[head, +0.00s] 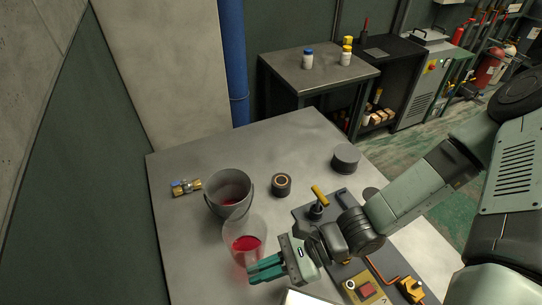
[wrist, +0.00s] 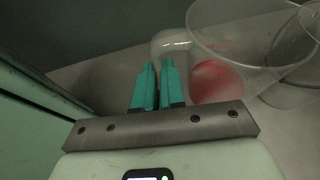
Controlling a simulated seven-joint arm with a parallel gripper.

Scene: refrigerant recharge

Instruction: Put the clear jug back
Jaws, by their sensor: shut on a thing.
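The clear jug (head: 245,240) holds red liquid and is near the left front of the metal table, just in front of a grey bucket (head: 231,190). My gripper (head: 262,269) is at the jug's near side, its teal fingers close together. In the wrist view the fingers (wrist: 158,86) are shut at a clear curved part that looks like the jug's handle. The jug's wide mouth and red liquid (wrist: 216,80) show to their right. The bucket has some red liquid inside. I cannot tell whether the jug's base touches the table.
A brass valve fitting with a blue part (head: 186,187) lies left of the bucket. A dark round cap (head: 281,184) and a grey cylinder (head: 345,158) stand toward the back. A grey panel with a yellow handle (head: 320,195) lies right, under my arm. The table's left front is bare.

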